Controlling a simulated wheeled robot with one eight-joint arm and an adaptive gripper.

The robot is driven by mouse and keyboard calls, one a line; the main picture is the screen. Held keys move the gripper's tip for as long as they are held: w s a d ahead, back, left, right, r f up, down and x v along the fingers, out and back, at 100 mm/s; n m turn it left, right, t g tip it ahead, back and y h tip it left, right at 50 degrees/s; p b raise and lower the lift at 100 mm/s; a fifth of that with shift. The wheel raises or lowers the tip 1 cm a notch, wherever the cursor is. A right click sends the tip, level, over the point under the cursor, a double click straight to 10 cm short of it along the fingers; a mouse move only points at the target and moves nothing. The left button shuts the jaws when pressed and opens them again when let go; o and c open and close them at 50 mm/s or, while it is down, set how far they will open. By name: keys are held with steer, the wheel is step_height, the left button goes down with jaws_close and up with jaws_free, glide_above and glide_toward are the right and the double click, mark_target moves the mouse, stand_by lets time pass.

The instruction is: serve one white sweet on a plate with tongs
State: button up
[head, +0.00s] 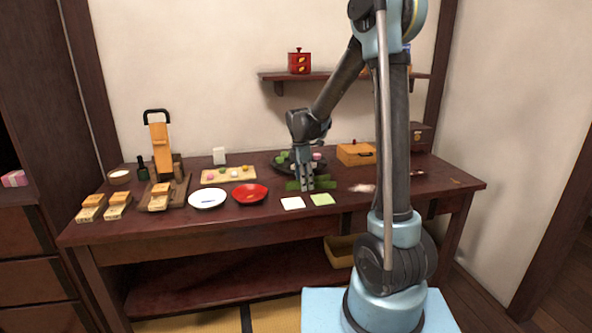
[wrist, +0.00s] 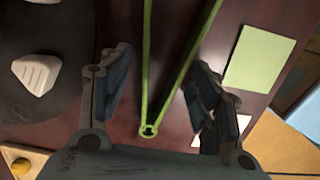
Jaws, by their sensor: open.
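My gripper (head: 307,186) points down over the right middle of the table, open and empty. In the wrist view its fingers (wrist: 162,75) stand on either side of the green tongs (wrist: 147,70), apart from them. The tongs lie with their joined end near my palm and their two arms spreading away. A white sweet (wrist: 36,73) sits on a dark round dish (wrist: 75,100) left of my fingers; the dish (head: 278,167) is behind my gripper in the head view. A white plate (head: 208,198) and a red plate (head: 250,194) stand to the left, both looking empty.
A white square (head: 292,203) and a green square (head: 322,199) lie by the front edge. A wooden board (head: 229,175) with small sweets stands behind the plates. A wooden box (head: 356,153) is at the back right. Wooden blocks (head: 91,207) stand at the far left.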

steer(key=shift+f, duration=0.2)
steer(key=shift+c, duration=0.4)
steer(key=c, duration=0.6)
steer(key=shift+r, duration=0.15)
step_height(320, 180, up, 12)
stand_by(0.4)
